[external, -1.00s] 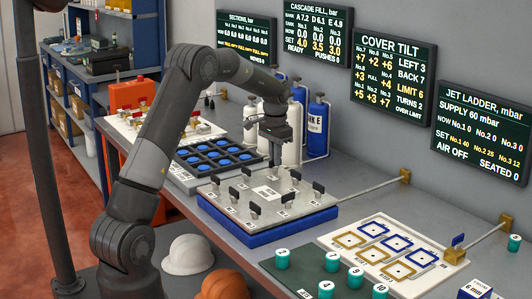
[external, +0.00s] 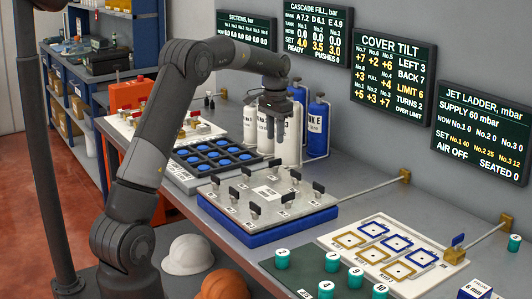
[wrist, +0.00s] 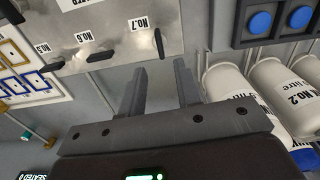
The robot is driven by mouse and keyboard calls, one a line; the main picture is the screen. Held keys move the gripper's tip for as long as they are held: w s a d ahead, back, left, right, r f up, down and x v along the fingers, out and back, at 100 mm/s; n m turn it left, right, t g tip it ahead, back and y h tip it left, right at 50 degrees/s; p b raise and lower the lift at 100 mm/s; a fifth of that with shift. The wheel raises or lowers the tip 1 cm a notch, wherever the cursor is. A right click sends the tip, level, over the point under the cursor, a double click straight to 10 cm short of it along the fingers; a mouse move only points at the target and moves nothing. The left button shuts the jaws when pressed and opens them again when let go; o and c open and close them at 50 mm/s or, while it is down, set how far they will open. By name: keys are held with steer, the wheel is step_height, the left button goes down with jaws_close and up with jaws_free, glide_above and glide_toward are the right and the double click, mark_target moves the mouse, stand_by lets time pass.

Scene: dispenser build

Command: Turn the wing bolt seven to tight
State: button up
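The grey cover plate (external: 235,210) sits on a blue base on the bench and carries several dark wing bolts. Wing bolt seven (external: 275,166) appears to be the one at the back left corner. In the wrist view the wing bolt (wrist: 158,44) stands beside its NO.7 label (wrist: 138,24), near the plate's edge. My gripper (external: 275,128) is above that corner, clear of the bolt. In the wrist view my gripper (wrist: 160,75) has its two fingers apart with nothing between them. The COVER TILT board (external: 390,77) reads No.7 +7, left 3, back 7, limit 6, turns 2, over limit.
White gas bottles (external: 289,137) and a blue bottle (external: 318,128) stand close behind my gripper. A dark tray (external: 213,170) of blue discs lies left of the cover. A board of coloured square frames (external: 405,232) and several teal cylinders (external: 332,262) are at the right.

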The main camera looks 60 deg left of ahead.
step_height(320, 180, up, 3)
steer(key=shift+r, duration=0.1)
stand_by(0.3)
steer(key=s+d+r+t, duration=0.1)
steer(key=s+d+r, duration=0.4)
steer(key=s+d, duration=0.3)
steer(key=s+d+r+t, duration=0.2)
steer(key=s+d+r, duration=0.2)
steer(key=s+d, duration=0.45)
steer(key=s+d+f+t, duration=0.1)
steer(key=s+d, duration=0.3)
steer(key=s, duration=0.5)
steer(key=s+d+f+t, duration=0.1)
steer(key=s+d+f, duration=0.3)
steer(key=s, duration=0.5)
steer(key=shift+d+f+m+t, duration=0.3)
steer(key=shift+d+m, duration=0.1)
steer(key=shift+d, duration=0.1)
